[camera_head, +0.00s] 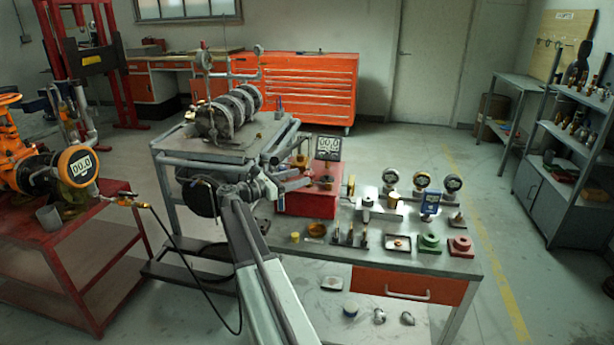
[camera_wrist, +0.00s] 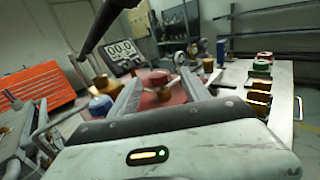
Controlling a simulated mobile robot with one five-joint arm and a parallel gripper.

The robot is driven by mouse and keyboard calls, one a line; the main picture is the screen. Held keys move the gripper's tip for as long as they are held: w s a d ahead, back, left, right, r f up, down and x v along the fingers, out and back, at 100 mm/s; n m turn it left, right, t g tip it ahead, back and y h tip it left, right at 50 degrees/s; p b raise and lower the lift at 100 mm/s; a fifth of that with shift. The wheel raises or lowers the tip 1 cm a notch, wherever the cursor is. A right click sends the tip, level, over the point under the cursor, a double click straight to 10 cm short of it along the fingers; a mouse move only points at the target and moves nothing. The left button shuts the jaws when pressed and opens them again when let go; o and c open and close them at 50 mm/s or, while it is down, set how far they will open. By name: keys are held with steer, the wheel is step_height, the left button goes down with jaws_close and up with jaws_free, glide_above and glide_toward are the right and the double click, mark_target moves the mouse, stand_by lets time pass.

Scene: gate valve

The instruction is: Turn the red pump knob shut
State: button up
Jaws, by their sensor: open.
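The red pump box (camera_head: 305,203) stands on the grey workbench, with a small reddish knob (camera_head: 326,180) on its top. In the wrist view the round red knob (camera_wrist: 158,77) shows ahead, in the gap between my fingers. My gripper (camera_head: 307,174) is open and reaches toward the box from the left. Its two fingers (camera_wrist: 159,84) point at the knob from either side in the wrist view. I cannot tell whether they touch it. A digital display (camera_head: 327,148) reading 00.0 stands behind the box.
A brass fitting (camera_head: 299,160) and a yellow-topped post (camera_head: 351,186) stand close to the box. Several gauges (camera_head: 421,180), a green part (camera_head: 429,242) and a red part (camera_head: 460,245) are farther right on the bench. A grey cart with a pump assembly (camera_head: 230,112) is at left.

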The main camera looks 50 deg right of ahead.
steer(key=shift+v, duration=1.25)
